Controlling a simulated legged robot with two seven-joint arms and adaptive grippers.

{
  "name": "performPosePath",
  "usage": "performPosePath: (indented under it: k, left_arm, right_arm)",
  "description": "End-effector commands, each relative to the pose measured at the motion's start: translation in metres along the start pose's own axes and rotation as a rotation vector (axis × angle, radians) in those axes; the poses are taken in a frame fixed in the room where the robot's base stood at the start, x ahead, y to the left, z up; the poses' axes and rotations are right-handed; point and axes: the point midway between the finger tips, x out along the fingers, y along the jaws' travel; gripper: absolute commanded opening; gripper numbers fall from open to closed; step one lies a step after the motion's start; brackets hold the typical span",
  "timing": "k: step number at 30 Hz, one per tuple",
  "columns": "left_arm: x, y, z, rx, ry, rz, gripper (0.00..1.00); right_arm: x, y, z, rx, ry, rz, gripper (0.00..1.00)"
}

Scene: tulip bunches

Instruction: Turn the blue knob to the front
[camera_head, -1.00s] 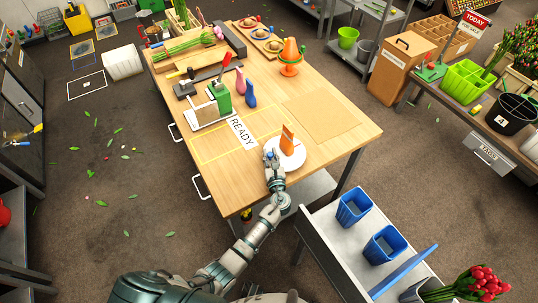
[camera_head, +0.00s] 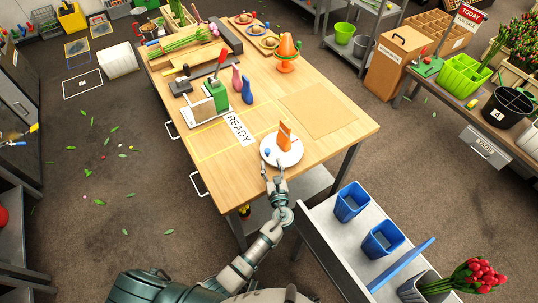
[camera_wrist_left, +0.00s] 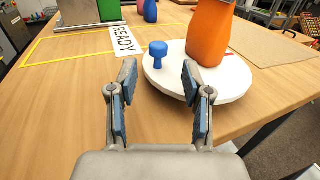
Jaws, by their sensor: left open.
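The blue knob (camera_head: 267,152) stands upright near the edge of a white round plate (camera_head: 294,156), on its left side in the head view. An orange upright piece (camera_head: 284,136) stands on the same plate. In the left wrist view the knob (camera_wrist_left: 158,54) has a rounded head on a thinner stem, beyond my fingertips. My left gripper (camera_wrist_left: 158,74) is open and empty, apart from the knob, with its fingers just in front of the plate's near edge. The gripper also shows in the head view (camera_head: 273,170). My right gripper is not in view.
A yellow-outlined area with a READY label (camera_head: 239,129) lies left of the plate. Pink and blue vases (camera_head: 247,89) and a green block (camera_head: 216,94) stand farther back. A cart with blue bins (camera_head: 383,240) is at the lower right.

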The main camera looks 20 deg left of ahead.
Motion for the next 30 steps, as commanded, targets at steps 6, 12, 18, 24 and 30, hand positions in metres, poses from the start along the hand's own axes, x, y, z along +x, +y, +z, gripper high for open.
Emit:
performPosePath:
  k: [6, 12, 18, 24, 30]
  left_arm:
    - [-0.038, -0.001, -0.001, 0.0, 0.002, -0.001, 0.49]
    - [-0.048, -0.001, 0.0, 0.001, 0.0, 0.0, 0.49]
    - [-0.048, -0.001, 0.0, 0.001, 0.0, 0.0, 0.49]
    - [-0.048, -0.001, 0.0, 0.001, 0.0, 0.0, 0.49]
    - [-0.048, -0.001, 0.0, 0.001, 0.0, 0.0, 0.49]
  right_arm:
    - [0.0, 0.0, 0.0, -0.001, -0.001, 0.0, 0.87]
    - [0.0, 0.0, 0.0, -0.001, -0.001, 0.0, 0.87]
    - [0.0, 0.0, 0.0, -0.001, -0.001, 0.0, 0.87]
    - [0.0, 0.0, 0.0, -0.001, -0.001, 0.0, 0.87]
    - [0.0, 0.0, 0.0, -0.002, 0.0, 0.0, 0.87]
